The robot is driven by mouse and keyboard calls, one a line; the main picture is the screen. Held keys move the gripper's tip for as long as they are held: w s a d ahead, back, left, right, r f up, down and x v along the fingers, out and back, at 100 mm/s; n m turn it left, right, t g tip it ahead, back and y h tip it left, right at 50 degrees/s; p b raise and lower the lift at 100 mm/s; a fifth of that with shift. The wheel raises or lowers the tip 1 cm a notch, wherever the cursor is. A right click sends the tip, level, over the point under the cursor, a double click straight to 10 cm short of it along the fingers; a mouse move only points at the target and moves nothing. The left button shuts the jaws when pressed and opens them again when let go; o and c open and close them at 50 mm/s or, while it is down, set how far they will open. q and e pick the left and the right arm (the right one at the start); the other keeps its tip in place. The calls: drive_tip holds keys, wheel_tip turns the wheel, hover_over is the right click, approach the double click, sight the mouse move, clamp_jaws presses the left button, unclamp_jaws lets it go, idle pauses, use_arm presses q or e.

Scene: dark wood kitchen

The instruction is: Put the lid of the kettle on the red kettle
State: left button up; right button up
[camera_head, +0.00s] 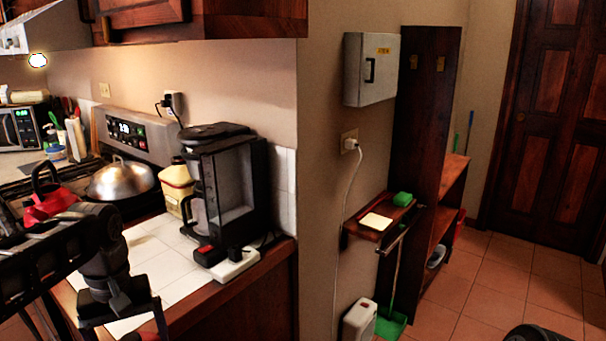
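The red kettle (48,205) with a black handle stands at the left by the stove, partly hidden behind my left arm. My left gripper (122,322) points down over the front of the white tiled counter, in front of the kettle and to its right. Its fingers look spread apart, with white tile showing between them; the tips are near the bottom edge of the picture. My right gripper is not in view.
A silver domed pan lid (121,180) sits on the stove. A yellow container (176,188) and a black coffee maker (226,190) stand on the counter (160,250). The tiles before them are clear. A wall corner bounds the counter's right; floor (490,285) is open beyond.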

sight(140, 337)
use_arm(q)
drive_tip(key=w, duration=0.1)
drive_tip(key=w+f+m, duration=0.1)
drive_tip(key=shift+w+f, duration=0.3)
drive_tip(key=shift+w, duration=0.05)
drive_tip(key=w+d+f+m, duration=0.5)
drive_tip(key=w+d+f, duration=0.1)
drive_tip(key=d+f, duration=0.6)
drive_tip(key=shift+w+d, duration=0.15)
drive_tip(key=shift+d, duration=0.1)
